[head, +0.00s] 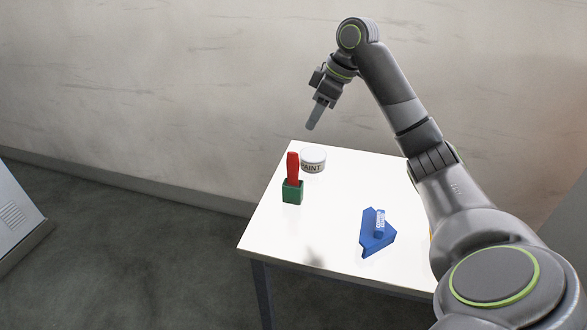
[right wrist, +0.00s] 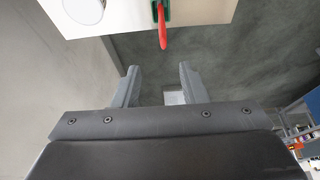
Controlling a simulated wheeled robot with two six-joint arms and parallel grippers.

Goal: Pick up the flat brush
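The flat brush appears to be the red-handled item (head: 292,168) standing upright in a green holder (head: 292,193) near the left edge of the white table. Its lower end is hidden inside the holder. The red handle also shows at the top of the right wrist view (right wrist: 162,30). My right gripper (head: 314,120) is above and beyond the table's back edge, apart from the brush. The right wrist view shows its two fingers (right wrist: 158,66) spread with nothing between them. My left gripper is not in view.
A white paint can (head: 313,167) stands right behind the holder. A blue angular stand (head: 367,241) bearing a blue and white tube (head: 380,223) is at the front right of the white table (head: 270,235). The table's middle is clear. A wall (head: 180,90) rises behind.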

